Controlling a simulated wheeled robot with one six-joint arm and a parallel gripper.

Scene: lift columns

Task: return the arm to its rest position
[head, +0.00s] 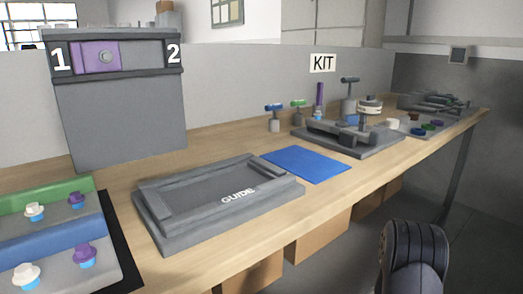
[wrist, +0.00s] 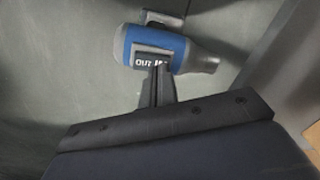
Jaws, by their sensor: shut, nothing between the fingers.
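My gripper (wrist: 158,68) shows in the wrist view as narrow dark fingers, closed together, with nothing held. A blue and grey cylinder with white lettering (wrist: 165,48) lies just beyond the fingertips; I cannot tell what it belongs to or whether they touch. In the head view, a dark ribbed part of my arm (head: 413,255) stands at the lower right, in front of the bench and apart from it. My fingers are not visible in the head view.
A wooden bench (head: 335,198) runs across the head view. It bears a grey GUIDE tray (head: 165,235), a blue mat (head: 307,164), a fixture (head: 350,142), and a left rack with white and purple knobs (head: 48,246). A panel marked 1 and 2 (head: 115,115) stands behind. Floor at right looks clear.

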